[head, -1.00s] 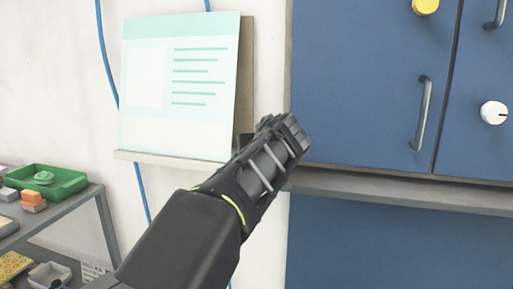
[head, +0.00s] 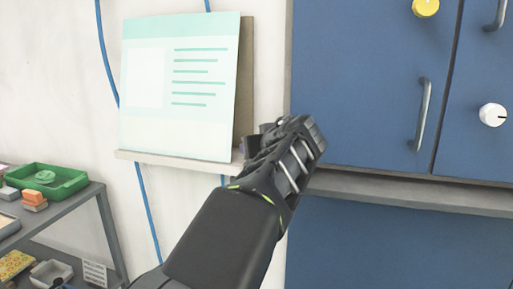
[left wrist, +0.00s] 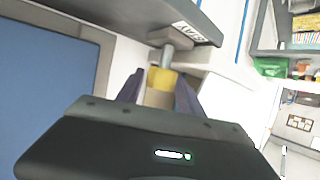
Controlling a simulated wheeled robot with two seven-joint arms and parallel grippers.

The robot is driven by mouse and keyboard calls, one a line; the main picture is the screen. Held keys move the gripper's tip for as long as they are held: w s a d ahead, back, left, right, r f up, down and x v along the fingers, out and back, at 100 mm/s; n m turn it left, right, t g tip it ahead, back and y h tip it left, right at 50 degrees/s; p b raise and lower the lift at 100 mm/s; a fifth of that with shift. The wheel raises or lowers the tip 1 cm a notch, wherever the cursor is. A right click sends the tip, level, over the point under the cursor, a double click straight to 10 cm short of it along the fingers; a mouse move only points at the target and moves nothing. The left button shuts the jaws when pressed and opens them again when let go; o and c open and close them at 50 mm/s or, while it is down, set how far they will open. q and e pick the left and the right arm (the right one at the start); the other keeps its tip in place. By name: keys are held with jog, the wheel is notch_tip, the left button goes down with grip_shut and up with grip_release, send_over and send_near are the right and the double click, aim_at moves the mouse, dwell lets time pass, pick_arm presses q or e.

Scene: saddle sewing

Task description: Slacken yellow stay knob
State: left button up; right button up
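In the left wrist view a yellow knob (left wrist: 161,79) sits on a short grey shaft below a grey bracket with a white label (left wrist: 187,30) that seems to read STAY. My left gripper (left wrist: 159,80) has its two dark fingers apart, one on each side of the knob. I cannot tell whether they touch it. In the head view my left gripper (head: 300,150) is in front of the blue cabinet's lower left edge, and this knob is hidden there. Another yellow knob (head: 426,7) is on the cabinet door at the top. My right gripper is not in view.
The blue cabinet (head: 350,75) has a door handle (head: 421,114) and a white dial (head: 493,115). A grey ledge (head: 420,193) runs below the doors. A pale sheet (head: 180,85) stands on a wall shelf. A grey rack (head: 70,217) with a green tray (head: 48,181) is at left.

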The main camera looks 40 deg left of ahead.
pick_arm(q)
jog(key=v, duration=0.7)
jog(key=shift+s+d, duration=0.2)
jog(key=shift+d, duration=0.1)
jog(key=shift+r, duration=0.15)
